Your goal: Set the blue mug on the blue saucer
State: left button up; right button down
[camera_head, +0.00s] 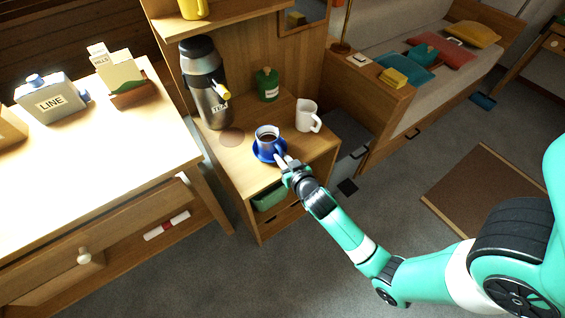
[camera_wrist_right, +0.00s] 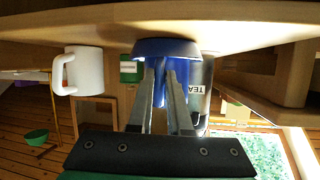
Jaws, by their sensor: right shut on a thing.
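The blue mug (camera_head: 267,133) is upright with dark liquid in it, at the blue saucer (camera_head: 260,154) on the wooden cabinet top. In the right wrist view, which is upside down, the mug (camera_wrist_right: 178,92) is partly hidden by the fingers and meets the saucer (camera_wrist_right: 168,48), with no clear gap. My right gripper (camera_head: 283,160) reaches in from the front right and is shut on the mug; it also shows in the wrist view (camera_wrist_right: 166,78). The exact grip spot is hard to make out. My left gripper is not in view.
A white mug (camera_head: 306,116) stands to the right of the saucer, and a green canister (camera_head: 267,85) behind it. A tall flask labelled TEA (camera_head: 205,85) stands at the back left. A round brown mark (camera_head: 231,136) lies on bare wood left of the saucer.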

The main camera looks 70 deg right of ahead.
jog(key=c, duration=0.8)
grip_release()
jog(key=shift+c, duration=0.2)
jog(key=p+v, duration=0.3)
jog(key=v, duration=0.9)
jog(key=shift+p, duration=0.35)
